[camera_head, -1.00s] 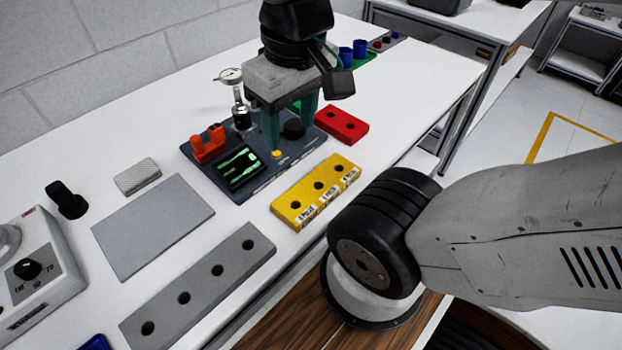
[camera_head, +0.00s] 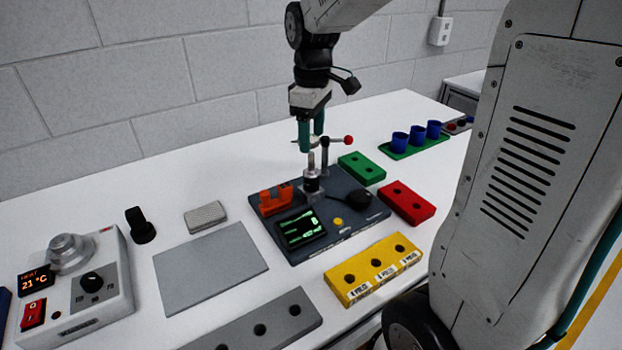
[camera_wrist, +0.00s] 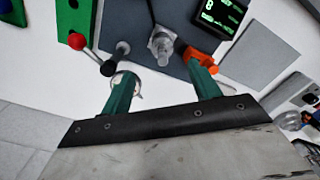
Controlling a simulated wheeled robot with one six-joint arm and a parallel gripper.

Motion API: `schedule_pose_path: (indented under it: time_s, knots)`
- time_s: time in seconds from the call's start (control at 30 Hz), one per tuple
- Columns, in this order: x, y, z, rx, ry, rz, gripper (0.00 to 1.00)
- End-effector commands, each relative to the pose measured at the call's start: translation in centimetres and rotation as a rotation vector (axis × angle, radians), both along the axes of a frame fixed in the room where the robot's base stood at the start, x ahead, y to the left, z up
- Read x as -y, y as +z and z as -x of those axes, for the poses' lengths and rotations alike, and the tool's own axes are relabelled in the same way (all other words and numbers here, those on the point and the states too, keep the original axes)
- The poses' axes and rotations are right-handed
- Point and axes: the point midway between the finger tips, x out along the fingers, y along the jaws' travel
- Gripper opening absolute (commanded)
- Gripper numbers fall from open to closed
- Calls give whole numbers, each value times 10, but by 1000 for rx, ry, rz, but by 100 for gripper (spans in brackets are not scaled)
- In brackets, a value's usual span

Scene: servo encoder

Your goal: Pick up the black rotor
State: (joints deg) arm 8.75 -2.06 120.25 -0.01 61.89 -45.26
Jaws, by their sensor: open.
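Several black parts are in view, and I cannot tell for sure which is the rotor. A black stepped cylinder (camera_head: 141,225) stands alone on the white bench, left of the fixture board. A low round black piece (camera_head: 365,195) sits at the right side of the dark fixture board (camera_head: 290,252). A metal shaft with a dark collar (camera_head: 312,182) stands upright near the board's back edge; its metal top shows in the wrist view (camera_wrist: 162,45). My gripper (camera_head: 311,141) is open above the back of the board, its green fingers near the dial gauge and shaft; no held object shows (camera_wrist: 161,78).
A post with a red-ball lever (camera_head: 349,139) stands close to my fingers. An orange holder (camera_head: 275,202) and a lit display (camera_head: 300,229) are on the board. Yellow (camera_head: 374,270), red (camera_head: 407,203) and green (camera_head: 362,168) blocks lie around it. A grey mat (camera_head: 210,268) is bare.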

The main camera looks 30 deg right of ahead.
Motion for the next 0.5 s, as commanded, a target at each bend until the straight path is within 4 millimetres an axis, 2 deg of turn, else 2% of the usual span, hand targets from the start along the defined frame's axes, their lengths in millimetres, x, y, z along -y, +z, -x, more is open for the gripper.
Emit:
schedule_pose_path:
  time_s: [0.17,0.5]
  knots:
    - [-1,-10,0,0,49,0,62]
    - [-4,-53,3,-3,48,0,62]
